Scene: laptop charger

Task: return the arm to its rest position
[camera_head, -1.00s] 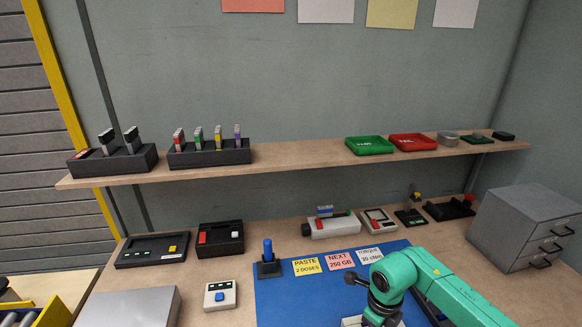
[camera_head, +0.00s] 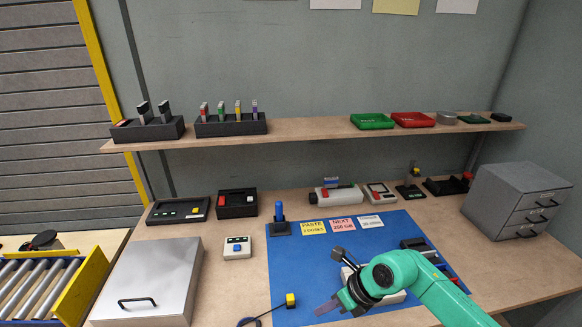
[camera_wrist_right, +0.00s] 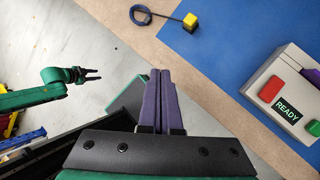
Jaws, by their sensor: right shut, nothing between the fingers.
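My right arm, green with a dark wrist, reaches in from the lower right of the head view. Its right gripper (camera_head: 325,308) has purple fingers over the front part of the blue mat (camera_head: 290,262). In the right wrist view the two fingers (camera_wrist_right: 160,98) lie together, shut and empty. My left gripper (camera_wrist_right: 92,74) shows small at the left of the wrist view, its two fingertips apart with nothing seen between them. It is out of the head view.
A pale device with a red button (camera_wrist_right: 271,88) and a READY display is near the right gripper. A yellow plug-like block (camera_head: 291,300) on a black cord lies at the mat's front. A silver lidded box (camera_head: 150,275), roller conveyor (camera_head: 40,285) and grey drawers (camera_head: 515,200) flank the workspace.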

